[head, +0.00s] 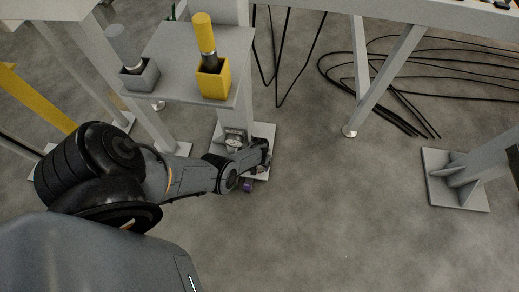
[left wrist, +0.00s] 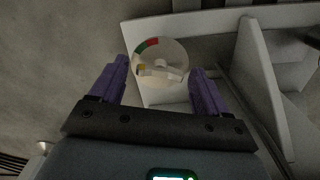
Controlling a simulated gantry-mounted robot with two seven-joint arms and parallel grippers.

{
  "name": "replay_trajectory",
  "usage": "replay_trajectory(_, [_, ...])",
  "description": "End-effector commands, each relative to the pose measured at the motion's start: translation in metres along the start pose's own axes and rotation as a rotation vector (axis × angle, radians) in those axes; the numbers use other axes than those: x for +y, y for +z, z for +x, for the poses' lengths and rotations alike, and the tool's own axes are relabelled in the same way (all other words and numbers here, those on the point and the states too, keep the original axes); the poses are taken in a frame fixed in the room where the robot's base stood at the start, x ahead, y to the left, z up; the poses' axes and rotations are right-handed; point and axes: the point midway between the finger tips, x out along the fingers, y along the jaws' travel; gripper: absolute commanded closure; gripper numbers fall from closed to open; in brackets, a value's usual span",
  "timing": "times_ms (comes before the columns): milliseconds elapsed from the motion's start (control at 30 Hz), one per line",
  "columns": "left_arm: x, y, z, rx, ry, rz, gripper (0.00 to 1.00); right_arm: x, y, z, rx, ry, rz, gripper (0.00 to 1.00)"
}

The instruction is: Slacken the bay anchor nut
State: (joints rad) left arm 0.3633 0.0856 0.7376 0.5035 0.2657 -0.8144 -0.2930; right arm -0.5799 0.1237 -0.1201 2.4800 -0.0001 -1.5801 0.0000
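A pale round disc (left wrist: 160,50) with red, green and yellow marks on its rim and a raised bar across it lies ahead of my left gripper in the left wrist view. It appears to be the anchor nut or its indicator cap. My left gripper (left wrist: 160,66) is open, its two purple fingers spread on either side of the disc; I cannot tell whether they touch it. In the head view my left gripper (head: 257,170) is low beside a column's base plate (head: 263,133), one purple fingertip showing. My wrist hides part of the plate. My right gripper is not in view.
A grey shelf (head: 180,50) above the plate carries a yellow holder (head: 213,80) with a yellow-handled tool and a grey holder (head: 140,76) with a grey-handled tool. Black cables (head: 400,95) lie at the back right. The floor (head: 330,220) at centre right is clear.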

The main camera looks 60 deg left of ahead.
Motion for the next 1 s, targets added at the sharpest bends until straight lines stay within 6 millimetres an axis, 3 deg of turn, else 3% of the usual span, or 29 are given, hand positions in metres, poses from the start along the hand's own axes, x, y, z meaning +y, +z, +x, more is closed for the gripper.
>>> replay_trajectory(467, [0.000,0.000,-0.009,0.001,0.000,0.001,0.19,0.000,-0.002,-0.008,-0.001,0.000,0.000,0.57])
replay_trajectory(1000, [0.000,0.000,-0.084,0.001,0.000,0.000,0.19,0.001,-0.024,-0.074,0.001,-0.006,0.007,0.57])
